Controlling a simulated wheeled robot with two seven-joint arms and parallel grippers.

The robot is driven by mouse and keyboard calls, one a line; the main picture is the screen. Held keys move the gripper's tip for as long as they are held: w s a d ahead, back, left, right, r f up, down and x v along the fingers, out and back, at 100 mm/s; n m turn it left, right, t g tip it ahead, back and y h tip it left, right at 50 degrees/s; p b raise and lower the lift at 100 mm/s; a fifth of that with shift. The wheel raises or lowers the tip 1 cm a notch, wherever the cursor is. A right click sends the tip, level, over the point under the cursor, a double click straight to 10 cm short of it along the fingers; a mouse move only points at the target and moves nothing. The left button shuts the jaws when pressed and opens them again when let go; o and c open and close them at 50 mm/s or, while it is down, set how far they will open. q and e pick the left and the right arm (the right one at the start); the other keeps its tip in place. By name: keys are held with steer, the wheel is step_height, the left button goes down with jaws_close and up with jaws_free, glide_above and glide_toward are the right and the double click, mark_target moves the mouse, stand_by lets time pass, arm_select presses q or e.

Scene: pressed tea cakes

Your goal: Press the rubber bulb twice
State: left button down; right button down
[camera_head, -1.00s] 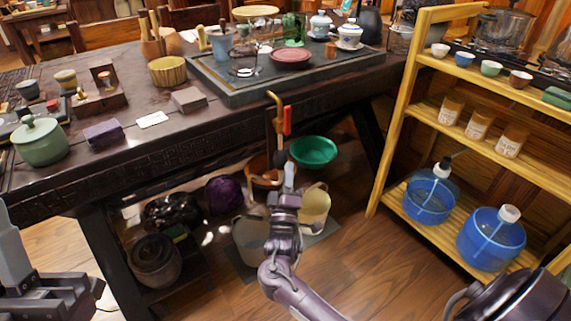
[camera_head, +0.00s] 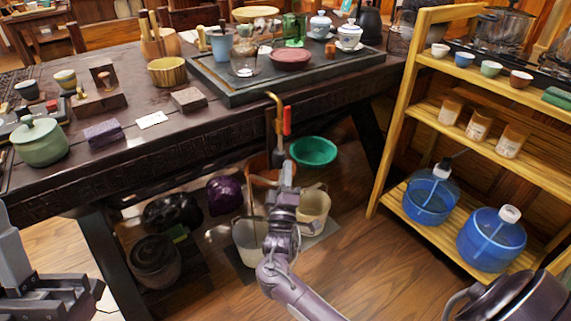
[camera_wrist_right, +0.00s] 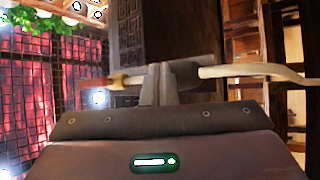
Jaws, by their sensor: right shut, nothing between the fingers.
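A siphon pump with a bent brass-coloured pipe (camera_head: 274,108) and a red part (camera_head: 287,121) stands at the table's front edge. Its dark rubber bulb (camera_head: 279,157) is low on it, small and partly covered by my right gripper (camera_head: 287,168). In the right wrist view the dark bulb (camera_wrist_right: 186,73) lies across the picture, between the brass collar (camera_wrist_right: 118,80) and the pale pipe (camera_wrist_right: 255,70). The shut fingers of my right gripper (camera_wrist_right: 160,84) are right at the bulb; I cannot tell whether they press it. My left gripper (camera_head: 15,262) shows partly at the lower left.
The dark table (camera_head: 215,133) is above and behind. A wooden shelf (camera_head: 392,140) with blue water bottles stands at right.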

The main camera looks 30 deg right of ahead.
steer(key=shift+s+p, duration=0.8)
steer(key=shift+s, duration=0.3)
steer(key=s+p, duration=0.2)
steer(key=s, duration=0.1)
steer(key=s+p, duration=0.1)
steer(key=s, duration=0.1)
steer(key=shift+d, duration=0.25)
stand_by(0.3)
